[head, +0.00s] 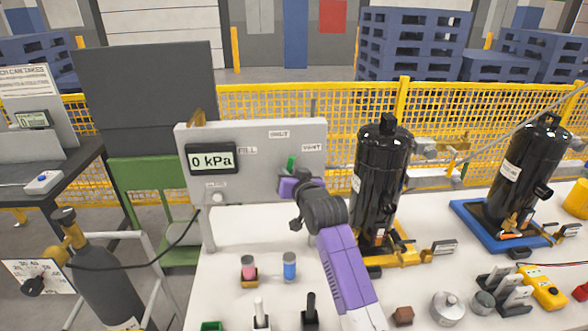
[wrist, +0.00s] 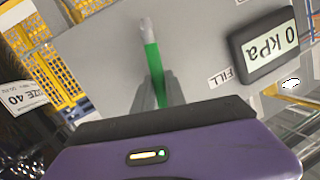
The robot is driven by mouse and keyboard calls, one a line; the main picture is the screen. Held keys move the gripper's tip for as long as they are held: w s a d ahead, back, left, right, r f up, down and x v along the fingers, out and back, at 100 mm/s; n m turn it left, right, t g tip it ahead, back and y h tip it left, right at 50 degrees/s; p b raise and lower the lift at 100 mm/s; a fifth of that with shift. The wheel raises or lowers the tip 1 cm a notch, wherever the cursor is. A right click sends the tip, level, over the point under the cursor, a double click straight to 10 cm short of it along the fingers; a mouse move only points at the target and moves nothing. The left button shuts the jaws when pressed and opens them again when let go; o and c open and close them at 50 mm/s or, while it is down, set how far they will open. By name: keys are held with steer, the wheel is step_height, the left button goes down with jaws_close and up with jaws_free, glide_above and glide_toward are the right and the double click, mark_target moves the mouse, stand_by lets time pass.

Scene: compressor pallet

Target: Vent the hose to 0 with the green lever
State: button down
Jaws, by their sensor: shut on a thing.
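The grey panel (head: 230,135) stands upright at the table's back edge. Its display (head: 212,160) reads 0 kPa, and the same display shows upside down in the wrist view (wrist: 266,47). The panel has FILL at left, SHUT at top and VENT (head: 312,147) at right. The green lever (head: 291,162) shows just above my gripper (head: 289,178); its lower part and pivot are hidden in the head view. In the wrist view the green lever (wrist: 152,66), with a grey tip, stands between the two fingers of my gripper (wrist: 155,92), which are shut on it.
A black compressor (head: 381,180) on a yellow base stands close right of my arm. Another compressor (head: 522,165) stands on a blue base farther right. Pink and blue cylinders (head: 290,265) stand in front of the panel. A gas bottle (head: 105,290) with a hose is at left.

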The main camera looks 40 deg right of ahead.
steer(key=shift+w+a+r+n+g+h+p, duration=0.15)
steer(key=shift+w+a+n+g+h+p, duration=0.25)
steer(key=shift+a+n, duration=0.55)
steer(key=shift+w+d, duration=0.1)
steer(key=c, duration=1.4)
jaws_free()
steer(key=shift+o, duration=0.2)
steer(key=b+v, duration=0.1)
steer(key=v, duration=0.6)
steer(key=shift+s, duration=0.35)
steer(key=shift+r, duration=0.1)
